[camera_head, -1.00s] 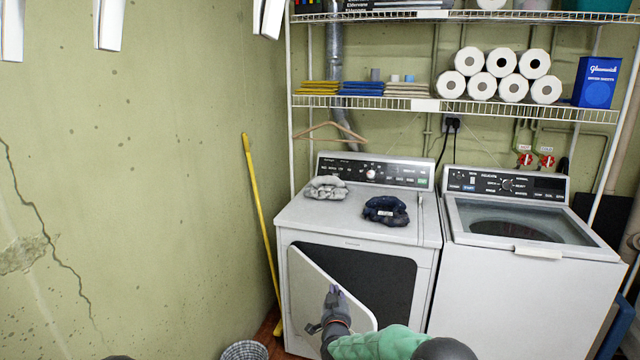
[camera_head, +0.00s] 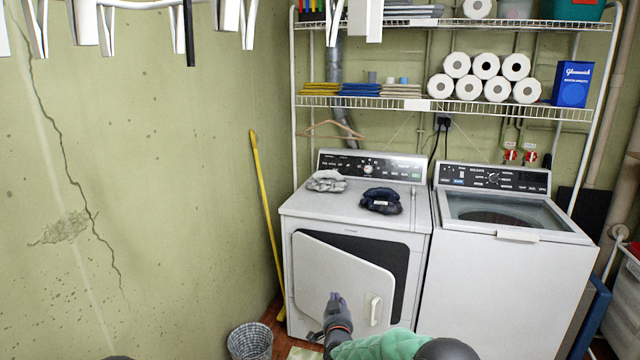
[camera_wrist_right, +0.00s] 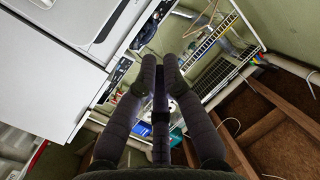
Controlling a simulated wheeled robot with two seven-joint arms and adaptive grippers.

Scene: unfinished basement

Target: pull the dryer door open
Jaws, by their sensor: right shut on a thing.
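The white dryer (camera_head: 350,213) stands left of the washer. Its door (camera_head: 335,275) is swung partly open, and the dark opening (camera_head: 380,250) shows above and to the right of it. The white door handle (camera_head: 375,310) is in full view near the door's right edge. My right gripper (camera_head: 336,300) is in front of the door's outer face, left of the handle and apart from it. In the right wrist view its dark fingers (camera_wrist_right: 160,75) are close together. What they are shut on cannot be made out. My left gripper is not in view.
The washer (camera_head: 510,290) is close on the right. A wire basket (camera_head: 250,341) stands on the floor at left, and a yellow pole (camera_head: 265,215) leans on the wall. Dark cloth (camera_head: 381,200) and grey cloth (camera_head: 326,181) lie on the dryer. White pieces (camera_head: 85,22) hang overhead.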

